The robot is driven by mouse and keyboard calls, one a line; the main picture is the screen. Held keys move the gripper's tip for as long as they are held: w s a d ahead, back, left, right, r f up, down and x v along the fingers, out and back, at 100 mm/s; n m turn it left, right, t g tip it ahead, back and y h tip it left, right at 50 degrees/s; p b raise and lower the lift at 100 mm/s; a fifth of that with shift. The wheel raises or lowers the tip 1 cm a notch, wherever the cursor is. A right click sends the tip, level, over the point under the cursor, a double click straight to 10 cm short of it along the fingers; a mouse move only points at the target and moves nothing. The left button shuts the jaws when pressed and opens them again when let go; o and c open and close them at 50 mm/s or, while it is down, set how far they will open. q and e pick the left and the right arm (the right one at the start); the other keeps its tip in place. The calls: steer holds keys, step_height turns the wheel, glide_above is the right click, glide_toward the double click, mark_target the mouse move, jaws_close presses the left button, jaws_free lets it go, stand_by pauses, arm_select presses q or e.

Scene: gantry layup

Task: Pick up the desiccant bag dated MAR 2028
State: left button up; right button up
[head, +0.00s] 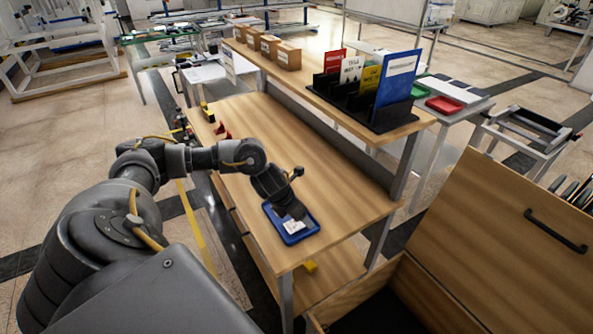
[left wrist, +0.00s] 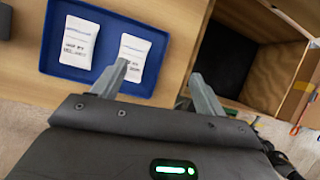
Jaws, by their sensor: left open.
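The date print is too small for me to read surely on either. My left gripper (head: 292,211) is above the tray, pointing down. In the wrist view its fingers (left wrist: 159,70) are apart and empty, with the left fingertip overlapping the right bag's lower left part. My right gripper is not in view.
A raised shelf (head: 330,95) behind the bench holds brown boxes (head: 288,57) and a black rack with coloured folders (head: 397,78). A wooden cabinet with a black handle (head: 555,231) stands at the right.

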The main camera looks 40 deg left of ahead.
arm_select(q)
steer(key=s+a+r+m, duration=0.1)
steer(key=a+r, duration=0.1)
steer(key=a, duration=0.2)
glide_above(293, 224)
steer(key=shift+g+y, duration=0.3)
steer(key=shift+y, duration=0.1)
steer(key=f, duration=0.3)
steer(key=f+p, duration=0.1)
steer(key=shift+s+f, duration=0.15)
steer(key=shift+s, duration=0.1)
steer(key=shift+w+f, duration=0.25)
steer(key=shift+f, duration=0.45)
steer(key=p+x, duration=0.2)
steer(key=x, duration=0.2)
steer(key=shift+w+a+f, duration=0.1)
steer(key=shift+f, duration=0.05)
steer(key=shift+w+f, duration=0.1)
steer(key=shift+f, duration=0.15)
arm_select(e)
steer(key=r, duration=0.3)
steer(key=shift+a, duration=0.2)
arm_select(q)
steer(key=shift+c, duration=0.3)
